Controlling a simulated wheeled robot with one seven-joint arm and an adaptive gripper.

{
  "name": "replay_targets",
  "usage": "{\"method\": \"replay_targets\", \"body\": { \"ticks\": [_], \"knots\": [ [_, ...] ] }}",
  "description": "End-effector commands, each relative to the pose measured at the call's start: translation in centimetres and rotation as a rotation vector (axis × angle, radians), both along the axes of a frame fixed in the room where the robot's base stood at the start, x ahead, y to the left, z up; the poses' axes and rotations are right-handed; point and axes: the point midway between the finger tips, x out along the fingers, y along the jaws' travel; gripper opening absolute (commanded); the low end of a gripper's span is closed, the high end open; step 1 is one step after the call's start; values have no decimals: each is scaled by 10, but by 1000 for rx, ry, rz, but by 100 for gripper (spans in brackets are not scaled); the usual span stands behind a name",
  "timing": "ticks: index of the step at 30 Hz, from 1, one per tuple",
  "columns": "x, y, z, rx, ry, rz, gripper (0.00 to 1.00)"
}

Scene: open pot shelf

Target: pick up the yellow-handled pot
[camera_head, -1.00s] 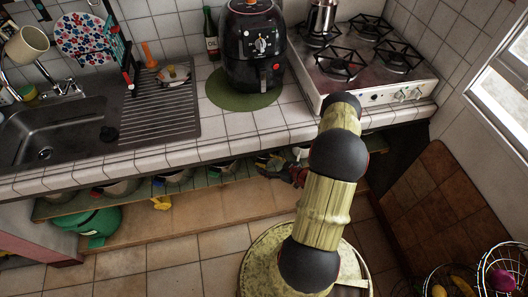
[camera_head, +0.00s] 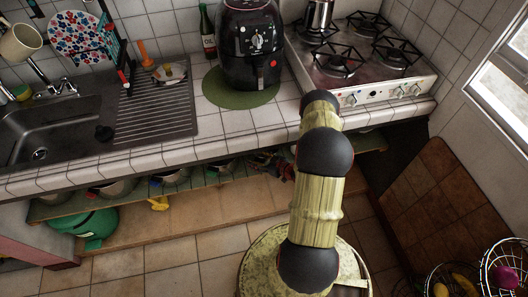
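A small yellow piece (camera_head: 159,203), perhaps a pot handle, shows just below the open shelf under the counter; any pot body it belongs to is hidden. Several metal pots, including one at the left (camera_head: 118,189) and one nearer the middle (camera_head: 172,178), stand on that shelf, partly covered by the counter edge. I cannot tell which pot has the yellow handle. My arm rises in front of the right part of the shelf, and its upper joint overlaps the counter edge. My gripper cannot be made out; it is hidden behind the arm or out of sight.
The tiled counter (camera_head: 150,160) overhangs the green shelf (camera_head: 75,207). A green lidded container (camera_head: 88,222) sits at the lower left. Dark and reddish items (camera_head: 270,163) lie on the shelf beside my arm. A brown tiled panel (camera_head: 440,200) and fruit baskets (camera_head: 503,265) stand at right.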

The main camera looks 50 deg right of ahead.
Motion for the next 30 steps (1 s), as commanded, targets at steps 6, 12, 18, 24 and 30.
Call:
{"method": "replay_targets", "body": {
  "ticks": [6, 12, 18, 24, 30],
  "knots": [
    [0, 0, 0, 0, 0, 0, 45],
    [0, 0, 0, 1, 1, 0, 34],
    [-1, 0, -1, 2, 2, -1, 22],
    [-1, 1, -2, 2, 3, -1, 11],
    [-1, 1, -2, 2, 3, -1, 0]
  ]
}}
